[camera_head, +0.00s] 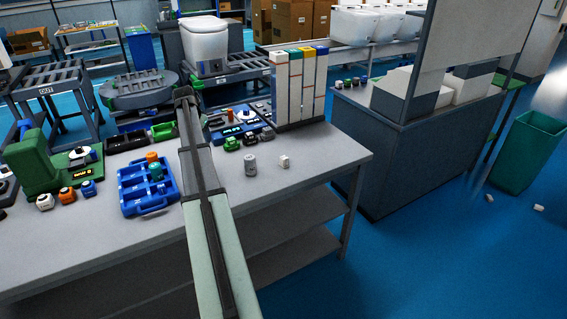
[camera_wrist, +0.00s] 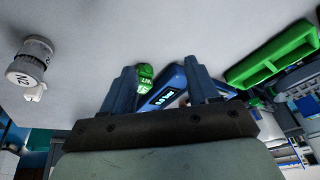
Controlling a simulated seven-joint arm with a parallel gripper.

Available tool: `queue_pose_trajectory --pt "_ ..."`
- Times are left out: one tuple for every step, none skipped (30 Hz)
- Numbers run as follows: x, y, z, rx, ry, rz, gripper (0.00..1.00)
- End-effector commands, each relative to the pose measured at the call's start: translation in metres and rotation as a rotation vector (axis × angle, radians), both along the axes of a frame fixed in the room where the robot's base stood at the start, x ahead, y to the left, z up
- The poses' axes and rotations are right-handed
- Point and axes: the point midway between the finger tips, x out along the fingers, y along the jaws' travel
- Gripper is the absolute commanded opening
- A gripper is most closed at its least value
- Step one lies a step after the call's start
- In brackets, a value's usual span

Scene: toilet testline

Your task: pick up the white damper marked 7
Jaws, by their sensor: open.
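No 7 can be read on anything in either view. A small white block (camera_head: 284,161) stands near the front right of the table, right of a grey cylinder (camera_head: 250,165). White-topped pieces stand at the left, one at the front left (camera_head: 45,202). In the wrist view the cylinder (camera_wrist: 31,60) is marked N2, with a white piece (camera_wrist: 36,93) partly hidden beside it. My gripper (camera_wrist: 160,84) is open, with no object seen held. Between and beyond its fingers are a green piece (camera_wrist: 146,76) and a blue device with a display (camera_wrist: 166,92).
My arm crosses the table in the head view. A blue tray (camera_head: 130,207) with a few coloured parts lies left of it. Green and dark pieces (camera_head: 232,144) and a tall colour-topped rack (camera_head: 299,85) stand to its right. The front right tabletop (camera_head: 320,160) is clear.

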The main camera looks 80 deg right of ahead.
Motion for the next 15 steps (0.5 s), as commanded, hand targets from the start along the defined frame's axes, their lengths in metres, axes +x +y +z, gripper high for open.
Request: queue_pose_trajectory --pt "-0.025 -0.013 0.002 0.024 -0.002 -0.049 0.6" --pt "-0.039 -0.019 0.003 0.04 -0.001 -0.079 0.6" --pt "-0.058 -0.026 0.004 0.059 -0.003 -0.115 0.6" --pt "-0.071 -0.031 0.005 0.075 -0.004 -0.142 0.6" --pt "-0.085 -0.036 0.006 0.09 -0.006 -0.171 0.6" --pt "-0.104 -0.042 0.008 0.11 -0.008 -0.208 0.6" --pt "-0.117 -0.046 0.009 0.124 -0.008 -0.235 0.6" --pt "-0.132 -0.05 0.011 0.14 -0.01 -0.264 0.6" --pt "-0.15 -0.055 0.013 0.161 -0.013 -0.3 0.6" --pt "-0.164 -0.058 0.014 0.175 -0.015 -0.327 0.6" --pt "-0.178 -0.061 0.016 0.19 -0.016 -0.355 0.6" --pt "-0.196 -0.065 0.018 0.209 -0.019 -0.39 0.6" --pt "-0.21 -0.067 0.019 0.225 -0.022 -0.416 0.6" --pt "-0.222 -0.069 0.021 0.238 -0.025 -0.44 0.6" --pt "-0.238 -0.071 0.022 0.257 -0.026 -0.471 0.6"
